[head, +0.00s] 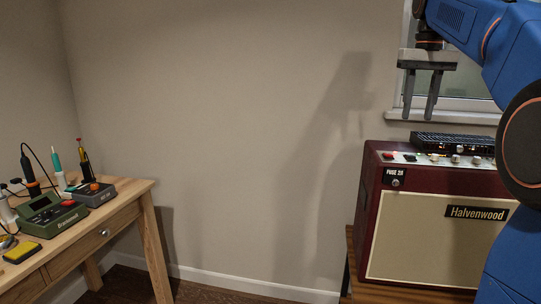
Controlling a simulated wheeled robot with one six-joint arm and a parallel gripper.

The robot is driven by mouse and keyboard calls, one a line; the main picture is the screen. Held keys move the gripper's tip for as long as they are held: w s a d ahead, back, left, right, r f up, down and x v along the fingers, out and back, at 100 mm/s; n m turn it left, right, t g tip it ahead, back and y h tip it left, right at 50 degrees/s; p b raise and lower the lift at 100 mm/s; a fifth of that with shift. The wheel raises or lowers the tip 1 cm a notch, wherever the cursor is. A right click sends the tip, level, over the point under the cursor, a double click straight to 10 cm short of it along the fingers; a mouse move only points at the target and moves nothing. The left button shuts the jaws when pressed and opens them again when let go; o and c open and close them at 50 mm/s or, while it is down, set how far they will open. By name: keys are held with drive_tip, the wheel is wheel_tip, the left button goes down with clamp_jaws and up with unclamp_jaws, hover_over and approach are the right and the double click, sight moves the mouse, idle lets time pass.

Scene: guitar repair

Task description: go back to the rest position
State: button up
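My gripper (418,112) is at the upper right of the head view, in front of the window. Its two dark fingers point down with a clear gap between them, and nothing is held. It hangs in the air above the left part of a dark red guitar amplifier (410,234); I cannot tell how far in front of or behind the amplifier it is. My blue arm covers the amplifier's right side.
The amplifier stands on a wooden stand (352,290). At left, a wooden workbench (130,200) carries a green soldering station (48,217), a grey one (92,194), a yellow sponge (21,252) and several upright tools. The floor between bench and stand looks clear.

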drive_tip(key=s+a+f+n+t, duration=0.1)
drive_tip(key=s+a+f, duration=0.3)
drive_tip(key=s+f, duration=0.5)
drive_tip(key=s+a+f+n+t, duration=0.1)
drive_tip(key=s+a+f, duration=0.4)
drive_tip(key=s+f, duration=0.4)
drive_tip(key=s+a+f+n+t, duration=0.1)
drive_tip(key=s+a+f, duration=0.4)
drive_tip(key=s+f, duration=0.5)
wheel_tip(320, 180, down, 10)
drive_tip(key=shift+a+r+t, duration=0.1)
drive_tip(key=shift+a+t, duration=0.1)
drive_tip(key=shift+t, duration=0.2)
